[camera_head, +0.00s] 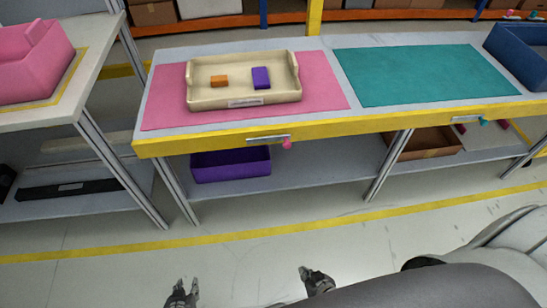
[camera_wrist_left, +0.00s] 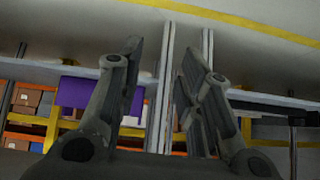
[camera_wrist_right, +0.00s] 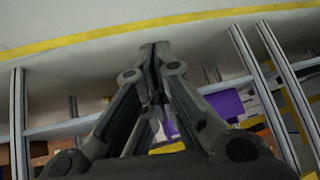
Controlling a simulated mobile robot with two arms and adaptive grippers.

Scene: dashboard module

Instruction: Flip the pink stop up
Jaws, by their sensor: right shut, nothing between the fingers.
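The pink stop (camera_head: 287,145) is a small pink knob at the right end of a metal plate (camera_head: 267,139) on the table's yellow front edge. It sits just below the plate and points down. My left gripper (camera_head: 181,285) is low in front of the table, well apart from the stop; in the left wrist view (camera_wrist_left: 161,50) its fingers are apart with nothing between them. My right gripper (camera_head: 308,270) is also low, below and slightly right of the stop; in the right wrist view (camera_wrist_right: 155,46) its fingertips are together and empty.
A beige tray (camera_head: 203,101) with an orange block (camera_head: 219,81) and a purple block (camera_head: 261,78) stands on a pink mat (camera_head: 325,92). A teal mat (camera_head: 420,75) lies to the right, with a teal stop (camera_head: 484,122) below it. Floor before the table is clear.

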